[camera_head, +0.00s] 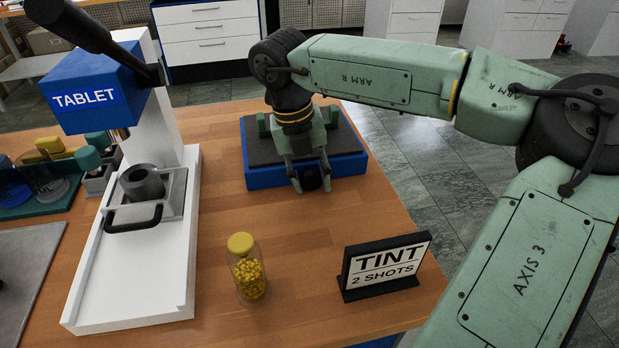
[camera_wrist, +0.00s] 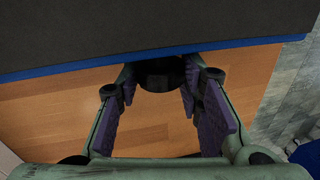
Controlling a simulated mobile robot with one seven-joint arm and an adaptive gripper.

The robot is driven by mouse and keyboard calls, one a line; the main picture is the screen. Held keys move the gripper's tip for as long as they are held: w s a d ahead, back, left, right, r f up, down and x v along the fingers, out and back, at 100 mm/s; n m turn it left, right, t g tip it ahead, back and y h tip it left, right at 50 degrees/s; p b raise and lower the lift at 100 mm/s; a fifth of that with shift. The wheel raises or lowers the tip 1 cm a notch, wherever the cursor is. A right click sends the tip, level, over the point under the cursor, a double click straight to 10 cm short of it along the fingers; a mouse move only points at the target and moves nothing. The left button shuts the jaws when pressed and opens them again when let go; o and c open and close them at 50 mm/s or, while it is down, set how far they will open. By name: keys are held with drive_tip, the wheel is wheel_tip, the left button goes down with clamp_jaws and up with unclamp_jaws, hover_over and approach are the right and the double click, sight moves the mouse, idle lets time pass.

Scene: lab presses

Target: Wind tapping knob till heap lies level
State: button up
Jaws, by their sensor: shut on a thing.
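A low blue box (camera_head: 352,167) with a dark grey top stands on the wooden table. A black knob (camera_wrist: 160,76) sticks out of its front side, and I take it as the tapping knob. My gripper (camera_head: 310,178) points down in front of the box, its fingers closed on the knob from both sides. In the wrist view my gripper (camera_wrist: 158,88) shows purple-padded fingers with the knob between their tips. Green blocks (camera_head: 333,116) stand on the box top, partly behind my wrist. I see no heap; my arm hides part of the box top.
A capped jar of yellow pellets (camera_head: 249,272) and a TINT sign (camera_head: 383,266) stand at the front. The white TABLET press (camera_head: 135,275) is at left, holding a grey cup (camera_head: 142,184). Bare table (camera_head: 210,240) lies between press and box.

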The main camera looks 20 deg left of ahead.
drive_tip(key=shift+w+d+g+y+b, duration=0.15)
drive_tip(key=shift+g+y+b, duration=0.2)
drive_tip(key=shift+g+y, duration=0.4)
drive_tip(key=shift+w+d+g+y+b, duration=0.1)
drive_tip(key=shift+g+y+b, duration=0.3)
drive_tip(key=shift+y, duration=0.65)
drive_tip(key=o, duration=0.9)
drive_tip(key=shift+c, duration=0.2)
drive_tip(key=shift+r, duration=0.15)
drive_tip(key=v, duration=1.2)
drive_tip(key=shift+d, duration=0.2)
drive_tip(key=shift+o, duration=0.3)
drive_tip(key=shift+w, duration=0.1)
